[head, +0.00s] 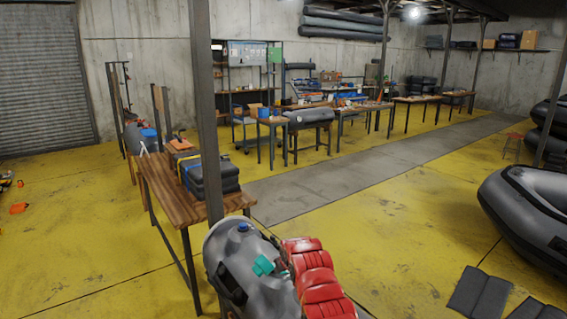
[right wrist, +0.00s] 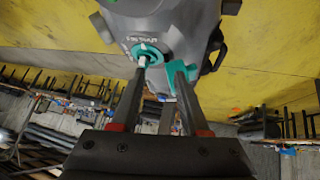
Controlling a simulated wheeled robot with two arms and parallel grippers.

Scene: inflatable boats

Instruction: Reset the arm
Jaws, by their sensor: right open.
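In the right wrist view my right gripper (right wrist: 160,70) is open, its two fingers pointing at a grey inflatable body (right wrist: 170,20). A round teal valve (right wrist: 148,50) with a pale centre sits by the left fingertip. A teal piece (right wrist: 190,72) shows beside the right fingertip. I cannot tell whether the fingers touch either one. The head view has a grey inflatable tube (head: 228,262) at the bottom middle, with a blue cap (head: 243,227) and a teal piece (head: 262,266) on it. No gripper can be made out in the head view, and my left gripper is not seen.
Red padded pieces (head: 318,283) lie against the tube. A wooden table (head: 160,181) with dark stacked cases (head: 208,176) stands behind a grey post (head: 205,110). A dark inflatable boat (head: 530,215) is at right, near dark floor panels (head: 480,290). The grey walkway (head: 370,160) is clear.

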